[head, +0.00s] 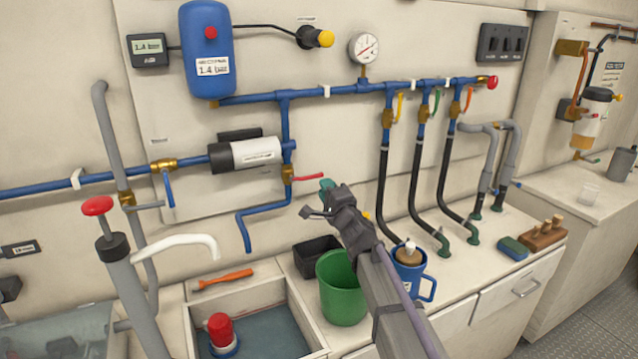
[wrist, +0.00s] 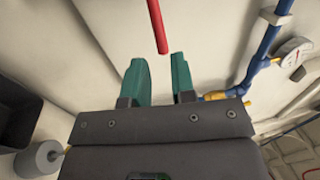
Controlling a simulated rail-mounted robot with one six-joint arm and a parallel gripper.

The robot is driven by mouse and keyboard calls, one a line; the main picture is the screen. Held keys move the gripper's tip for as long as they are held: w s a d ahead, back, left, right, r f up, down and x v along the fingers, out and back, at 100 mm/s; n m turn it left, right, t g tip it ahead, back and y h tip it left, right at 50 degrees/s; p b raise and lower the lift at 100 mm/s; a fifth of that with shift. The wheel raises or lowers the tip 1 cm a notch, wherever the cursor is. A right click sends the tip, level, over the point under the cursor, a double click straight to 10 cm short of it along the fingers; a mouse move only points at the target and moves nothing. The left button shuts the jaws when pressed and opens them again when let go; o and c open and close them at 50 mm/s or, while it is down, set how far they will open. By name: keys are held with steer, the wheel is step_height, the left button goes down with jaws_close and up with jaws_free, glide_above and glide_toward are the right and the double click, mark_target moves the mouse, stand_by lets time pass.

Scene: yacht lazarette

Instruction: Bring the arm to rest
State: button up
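My arm reaches up from the bottom of the head view, with my gripper (head: 320,193) in front of the wall pipes. In the wrist view the two teal fingers of my gripper (wrist: 159,68) stand apart with bare wall between them, so it is open and empty. A red valve lever (head: 308,177) on the blue pipe lies close by the fingers. In the wrist view this red lever (wrist: 156,22) points down toward the gap between the fingertips; I cannot tell how far beyond them it is.
A green bucket (head: 340,290), a dark bin (head: 314,256) and a blue mug (head: 412,276) stand on the counter below my arm. Black hoses (head: 383,185) hang to its right. A white-handled pump (head: 135,290) stands left, beside an open sink (head: 270,330) with a red-topped item.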

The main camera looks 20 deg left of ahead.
steer(key=v, duration=0.4)
steer(key=shift+s+d, duration=0.15)
steer(key=s+d+f+n+g+h+p, duration=0.2)
steer(key=s+d+f+n+g+h, duration=0.1)
steer(key=s+d, duration=0.6)
steer(key=s+d+f+n+g+h+p, duration=0.3)
steer(key=s+d, duration=0.6)
steer(key=d, duration=0.7)
steer(key=s+d+f+n+g+h+p, duration=0.2)
steer(key=s+d+f+g+h, duration=0.4)
steer(key=s+d+g, duration=0.3)
steer(key=d+n+h, duration=0.1)
steer(key=d, duration=0.2)
steer(key=shift+s+d+f+n+h+p, duration=0.2)
steer(key=shift+d+f+n+h+p, duration=0.05)
steer(key=shift+d+n+h+p, duration=0.05)
steer(key=shift+c, duration=0.4)
